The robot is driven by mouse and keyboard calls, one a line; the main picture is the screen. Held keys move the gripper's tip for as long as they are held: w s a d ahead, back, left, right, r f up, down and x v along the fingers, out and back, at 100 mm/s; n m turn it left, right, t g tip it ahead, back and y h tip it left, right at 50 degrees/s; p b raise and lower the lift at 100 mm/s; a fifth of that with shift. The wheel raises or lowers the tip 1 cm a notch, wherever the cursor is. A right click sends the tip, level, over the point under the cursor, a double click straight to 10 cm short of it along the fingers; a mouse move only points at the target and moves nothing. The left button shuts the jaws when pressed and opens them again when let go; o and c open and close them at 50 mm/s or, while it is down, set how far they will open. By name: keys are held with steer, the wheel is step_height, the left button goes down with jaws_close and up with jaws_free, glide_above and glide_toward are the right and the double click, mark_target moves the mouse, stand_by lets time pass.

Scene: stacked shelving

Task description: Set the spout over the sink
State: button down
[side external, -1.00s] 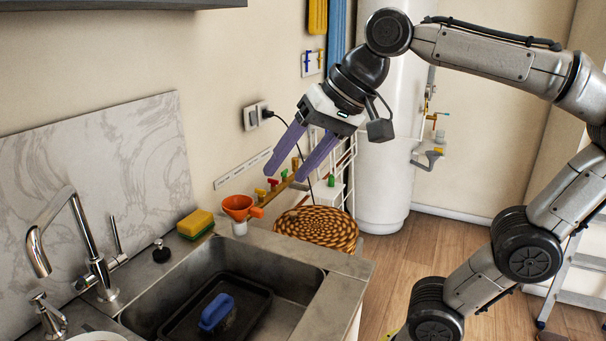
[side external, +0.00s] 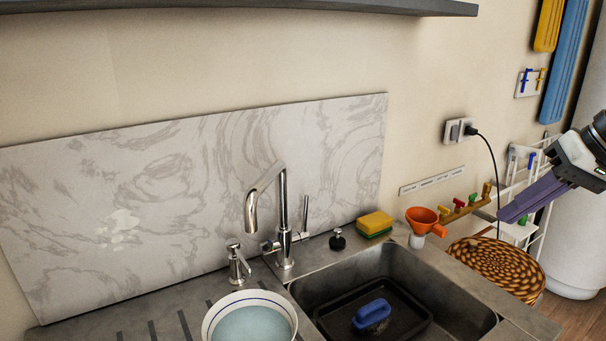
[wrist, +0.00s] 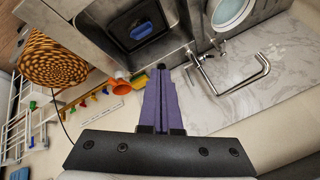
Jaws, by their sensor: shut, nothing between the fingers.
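The chrome tap's spout (side external: 262,188) rises behind the sink and arches to the left, its tip hanging over the counter left of the basin, near the soap pump. In the wrist view the spout (wrist: 262,72) points away from the basin. The sink (side external: 432,282) is a grey basin holding a black tray and a blue-handled brush; it also shows in the wrist view (wrist: 97,38). My gripper (side external: 500,216) has purple fingers shut together and empty, right of the sink and apart from the tap. Its fingers (wrist: 160,68) also show in the wrist view.
A soap pump (side external: 237,262) and a bowl of liquid (side external: 207,326) stand left of the sink. A sponge (side external: 374,222), a black stopper (side external: 337,239) and an orange funnel (side external: 421,216) sit behind it. A woven basket (side external: 497,268) and wire rack are right.

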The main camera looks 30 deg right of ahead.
steer(key=w+a+r+n+t+y, duration=0.1)
steer(key=w+a+r+n+y, duration=0.1)
steer(key=w+a+r+n, duration=0.35)
steer(key=w+a+r+n+t+y, duration=0.1)
steer(key=w+a+r+n, duration=0.2)
steer(key=w+r+n, duration=0.5)
steer(key=w+a+f+n+g+y, duration=0.2)
steer(key=w+a+f, duration=0.1)
steer(key=w+a, duration=1.05)
steer(key=shift+g, duration=0.4)
steer(key=shift+w+a+f, duration=0.45)
steer(key=shift+w+f, duration=0.35)
steer(key=shift+f, duration=1.2)
steer(key=shift+w+a+f, duration=0.5)
steer(key=shift+w+f, duration=0.3)
steer(key=shift+f, duration=1.25)
steer(key=shift+w+a+f, duration=0.45)
steer(key=shift+w+f, duration=0.35)
steer(key=shift+f, duration=1.2)
